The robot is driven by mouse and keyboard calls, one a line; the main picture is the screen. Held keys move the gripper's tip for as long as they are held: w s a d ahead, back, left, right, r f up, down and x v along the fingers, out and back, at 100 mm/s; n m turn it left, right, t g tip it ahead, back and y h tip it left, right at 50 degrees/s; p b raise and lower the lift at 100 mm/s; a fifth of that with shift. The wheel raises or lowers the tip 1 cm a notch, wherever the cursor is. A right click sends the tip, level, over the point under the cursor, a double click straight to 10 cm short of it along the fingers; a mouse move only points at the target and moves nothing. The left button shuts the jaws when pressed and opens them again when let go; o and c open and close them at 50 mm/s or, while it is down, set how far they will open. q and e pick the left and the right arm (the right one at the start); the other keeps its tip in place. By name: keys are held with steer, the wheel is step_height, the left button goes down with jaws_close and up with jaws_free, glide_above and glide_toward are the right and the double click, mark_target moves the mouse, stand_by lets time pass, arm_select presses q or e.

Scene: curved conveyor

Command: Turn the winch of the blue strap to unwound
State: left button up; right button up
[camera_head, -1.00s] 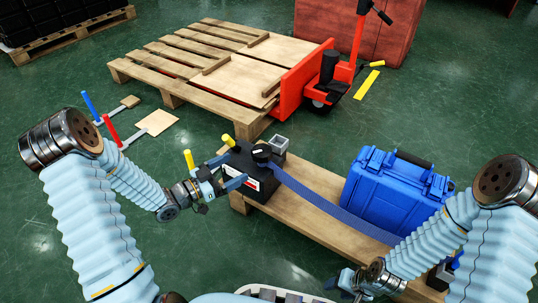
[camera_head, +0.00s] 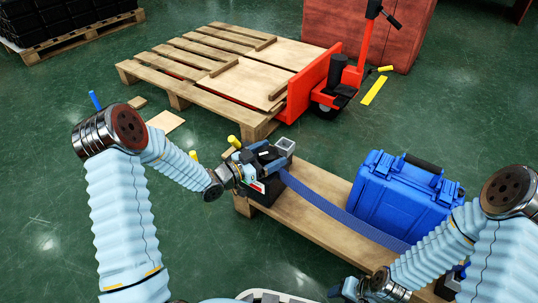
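The winch is a black box (camera_head: 267,194) with a red-and-white label, at the left end of a low wooden platform. The blue strap (camera_head: 335,211) runs from it down to the right, across the platform in front of a blue case. My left gripper (camera_head: 266,156) is at the top of the winch, its blue fingers apart on either side of the dark knob there. The fingers hide most of the knob, and I cannot tell whether they grip it. My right gripper (camera_head: 348,289) is low at the bottom edge, away from the winch, its fingertips unclear.
The blue case (camera_head: 408,192) stands on the wooden platform (camera_head: 310,217), right of the winch. A wooden pallet (camera_head: 150,73) with a red pallet jack (camera_head: 318,85) is behind. A grey block (camera_head: 285,146) sits close behind the winch.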

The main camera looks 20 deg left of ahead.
arm_select(q)
steer(key=c, duration=0.8)
